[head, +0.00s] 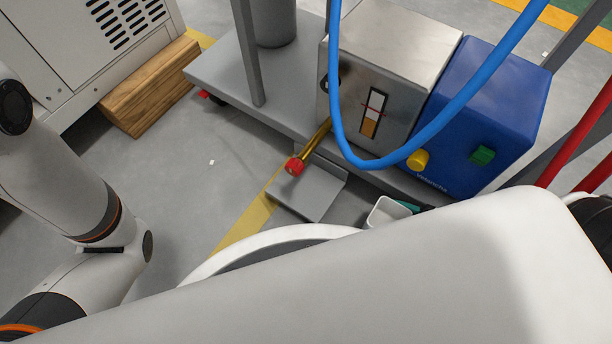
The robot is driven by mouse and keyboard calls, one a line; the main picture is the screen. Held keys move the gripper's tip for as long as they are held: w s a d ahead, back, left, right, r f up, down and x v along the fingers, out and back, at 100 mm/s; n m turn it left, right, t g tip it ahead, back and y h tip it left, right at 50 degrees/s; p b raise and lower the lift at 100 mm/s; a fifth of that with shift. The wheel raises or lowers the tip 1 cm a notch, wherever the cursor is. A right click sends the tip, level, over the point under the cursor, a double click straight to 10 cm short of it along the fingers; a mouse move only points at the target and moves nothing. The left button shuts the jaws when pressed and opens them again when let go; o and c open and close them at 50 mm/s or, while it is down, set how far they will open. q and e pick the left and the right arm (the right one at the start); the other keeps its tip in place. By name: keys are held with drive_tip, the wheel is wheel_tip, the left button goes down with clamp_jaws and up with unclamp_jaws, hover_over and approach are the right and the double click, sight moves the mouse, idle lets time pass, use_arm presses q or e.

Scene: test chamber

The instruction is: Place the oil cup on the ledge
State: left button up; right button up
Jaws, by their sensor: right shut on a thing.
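A small pale cup (383,213), which looks like the oil cup, shows just above my right forearm; its lower part is hidden. A bit of my right gripper (411,207), dark and teal, shows at the cup's right side, shut on it. The rest of this gripper is behind my arm. The grey ledge (305,192) is a flat plate low at the front of the cart, left of the cup and apart from it in the picture. A brass spout with a red knob (294,166) hangs over the ledge. My left gripper is not in view.
A steel box with a level gauge (375,113) and a blue box (486,115) stand on the grey cart (220,77). A blue hose (440,118) loops in front of them. A wooden block (150,88) lies at the upper left. Floor left of the ledge is clear.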

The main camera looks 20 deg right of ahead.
drive_tip(key=w+a+p, duration=0.1)
drive_tip(key=w+a, duration=0.2)
drive_tip(key=w, duration=0.1)
drive_tip(key=w+a+p, duration=0.2)
drive_tip(key=w+a, duration=0.1)
drive_tip(key=w, duration=0.1)
drive_tip(key=w+a+p, duration=0.1)
drive_tip(key=w+a, duration=0.2)
drive_tip(key=w, duration=0.1)
drive_tip(key=shift+w+a+r+p, duration=0.15)
drive_tip(key=shift+a+r+p, duration=0.1)
drive_tip(key=shift+p, duration=0.1)
drive_tip(key=shift+w+a+f, duration=0.15)
drive_tip(key=shift+w+a, duration=0.25)
drive_tip(key=shift+w, duration=0.05)
drive_tip(key=w+a, duration=0.1)
drive_tip(key=w+a+p, duration=0.1)
drive_tip(key=w, duration=0.1)
drive_tip(key=shift+a+f, duration=0.15)
drive_tip(key=shift+a, duration=0.05)
drive_tip(key=shift+s+d+f+b, duration=0.1)
drive_tip(key=shift+f+b, duration=0.7)
drive_tip(key=shift+b, duration=0.05)
drive_tip(key=shift+r, duration=0.1)
